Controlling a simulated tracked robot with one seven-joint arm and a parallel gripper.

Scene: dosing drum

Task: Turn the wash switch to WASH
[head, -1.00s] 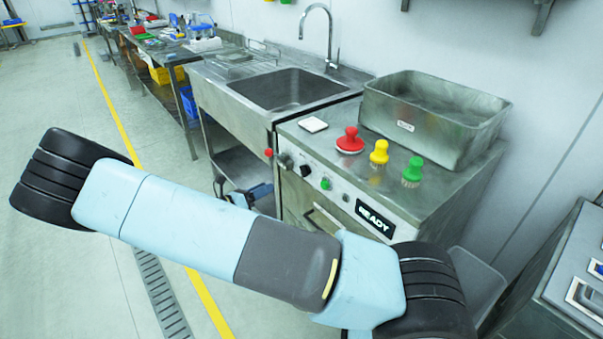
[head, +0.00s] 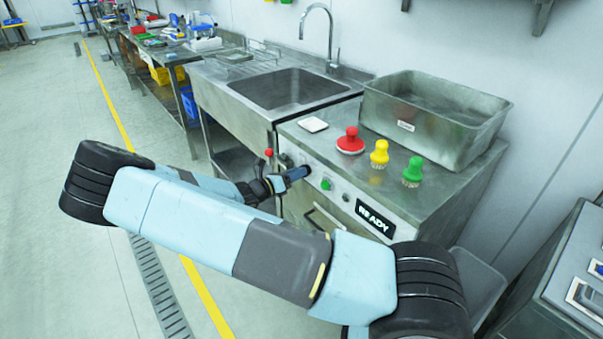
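The machine's front panel (head: 350,204) carries a row of controls and a lit display (head: 375,218) that reads READY. A dark knob on the panel's left part, likely the wash switch, is now behind or at the tip of my gripper (head: 299,174), so its setting and label cannot be read. My gripper reaches the panel from the left, its tip at or very near that knob. Whether the fingers touch it, or are open or shut, is too small to tell. A green button (head: 326,184) sits just right of the tip.
A red-ball lever (head: 269,153) stands left of the panel, close to my wrist. On top are a red brush (head: 350,140), a yellow brush (head: 379,153), a green brush (head: 413,172) and a metal bin (head: 430,125). A sink (head: 285,88) lies behind left.

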